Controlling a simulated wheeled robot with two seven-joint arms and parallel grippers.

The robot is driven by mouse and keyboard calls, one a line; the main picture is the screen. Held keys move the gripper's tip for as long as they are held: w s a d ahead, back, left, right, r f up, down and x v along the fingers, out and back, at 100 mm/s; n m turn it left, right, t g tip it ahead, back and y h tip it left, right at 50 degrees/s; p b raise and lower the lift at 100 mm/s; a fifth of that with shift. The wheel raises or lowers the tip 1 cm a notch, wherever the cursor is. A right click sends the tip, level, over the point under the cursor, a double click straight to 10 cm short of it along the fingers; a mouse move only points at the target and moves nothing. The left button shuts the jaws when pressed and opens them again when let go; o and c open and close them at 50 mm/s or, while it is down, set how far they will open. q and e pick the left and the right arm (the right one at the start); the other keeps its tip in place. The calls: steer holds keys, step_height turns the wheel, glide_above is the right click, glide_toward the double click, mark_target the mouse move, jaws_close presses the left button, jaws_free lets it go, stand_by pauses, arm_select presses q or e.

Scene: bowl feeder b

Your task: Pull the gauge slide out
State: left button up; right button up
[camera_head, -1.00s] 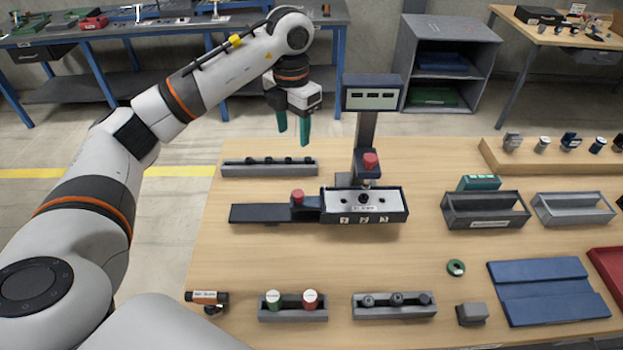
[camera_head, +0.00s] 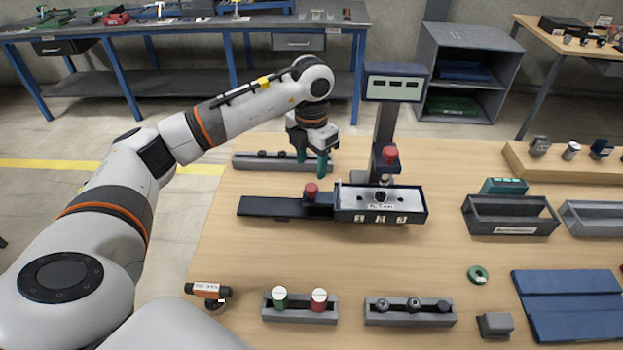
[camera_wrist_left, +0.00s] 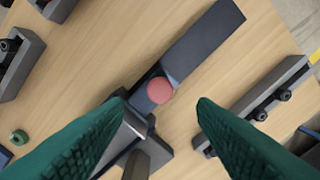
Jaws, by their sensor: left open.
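The gauge is a dark upright post with a display head (camera_head: 395,85) and a pale-topped tray (camera_head: 382,198) at its foot. A dark rail (camera_head: 270,207) runs left from the tray. A block with a red knob (camera_head: 311,188) sits where rail and tray meet; this looks like the slide. A second red knob (camera_head: 390,152) is on the post. My left gripper (camera_head: 312,168) is open, its green fingers above and just behind the slide's knob. In the left wrist view the knob (camera_wrist_left: 159,90) shows between the open fingertips (camera_wrist_left: 160,108), apart from both.
A grey rack with dark pegs (camera_head: 250,163) lies behind the rail, close to my fingers. Two racks (camera_head: 300,309) (camera_head: 410,312) and an orange-black tool (camera_head: 208,291) are in front. Grey bins (camera_head: 510,216) stand right. The table between gauge and front racks is clear.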

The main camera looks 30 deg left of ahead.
mark_target(311, 187)
arm_select(q)
step_height(311, 187, down, 7)
steer(key=shift+r+p, duration=0.1)
steer(key=shift+p, duration=0.75)
jaws_close()
